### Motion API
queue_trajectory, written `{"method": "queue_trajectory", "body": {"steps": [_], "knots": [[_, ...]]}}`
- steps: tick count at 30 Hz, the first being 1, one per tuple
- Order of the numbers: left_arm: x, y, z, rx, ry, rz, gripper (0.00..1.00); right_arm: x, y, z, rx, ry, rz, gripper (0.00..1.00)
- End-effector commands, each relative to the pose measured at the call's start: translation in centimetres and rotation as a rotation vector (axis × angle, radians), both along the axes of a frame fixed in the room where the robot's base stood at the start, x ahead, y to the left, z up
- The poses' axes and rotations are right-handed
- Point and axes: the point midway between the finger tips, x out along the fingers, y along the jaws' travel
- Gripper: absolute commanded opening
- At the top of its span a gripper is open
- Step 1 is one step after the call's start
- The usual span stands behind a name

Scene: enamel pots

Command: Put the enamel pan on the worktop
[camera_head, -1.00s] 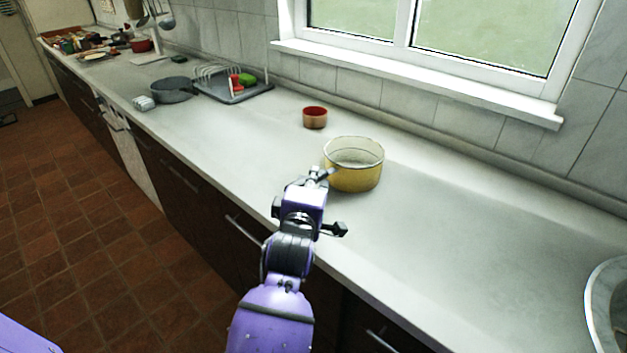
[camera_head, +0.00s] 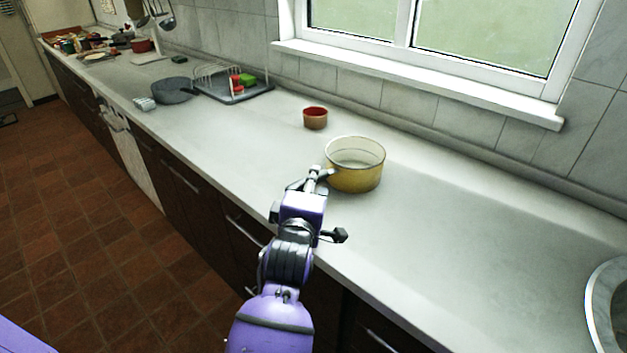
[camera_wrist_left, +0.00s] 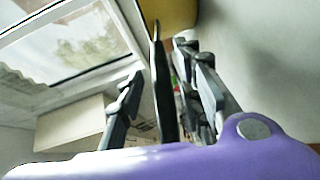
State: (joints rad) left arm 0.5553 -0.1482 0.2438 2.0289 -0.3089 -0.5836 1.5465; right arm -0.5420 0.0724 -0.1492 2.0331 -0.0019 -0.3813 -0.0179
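The enamel pan (camera_head: 354,178) is yellow outside and pale inside. In the left wrist view, the dark handle (camera_wrist_left: 161,85) runs between the two spread fingers of the gripper (camera_wrist_left: 160,62), with a gap on the left finger's side. Part of the yellow wall (camera_wrist_left: 172,12) shows beyond the fingers. My right gripper is not in view.
A small red-brown pot (camera_head: 315,119) stands behind and left of the pan. Farther left are a grey pan (camera_head: 172,92) and a dish rack (camera_head: 232,88). A round metal-rimmed thing (camera_head: 597,310) is at the right edge. The worktop right of the pan is clear.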

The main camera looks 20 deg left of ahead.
Motion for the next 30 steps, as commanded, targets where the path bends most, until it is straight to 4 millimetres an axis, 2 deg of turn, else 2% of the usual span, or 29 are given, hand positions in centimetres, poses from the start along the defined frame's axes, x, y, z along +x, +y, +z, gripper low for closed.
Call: {"method": "queue_trajectory", "body": {"steps": [6,13,19,30], "knots": [[-4.8,-1.0,0.4,-0.004,0.003,0.002,0.34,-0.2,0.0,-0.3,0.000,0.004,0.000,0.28],[-8.6,-2.0,0.8,-0.002,0.003,0.000,0.34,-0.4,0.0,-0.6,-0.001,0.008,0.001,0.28],[-9.9,-2.3,1.1,0.000,0.001,0.000,0.34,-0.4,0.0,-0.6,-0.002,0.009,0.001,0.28],[-9.9,-2.3,1.2,0.000,0.000,0.000,0.34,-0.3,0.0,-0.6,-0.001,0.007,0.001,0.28]]}}
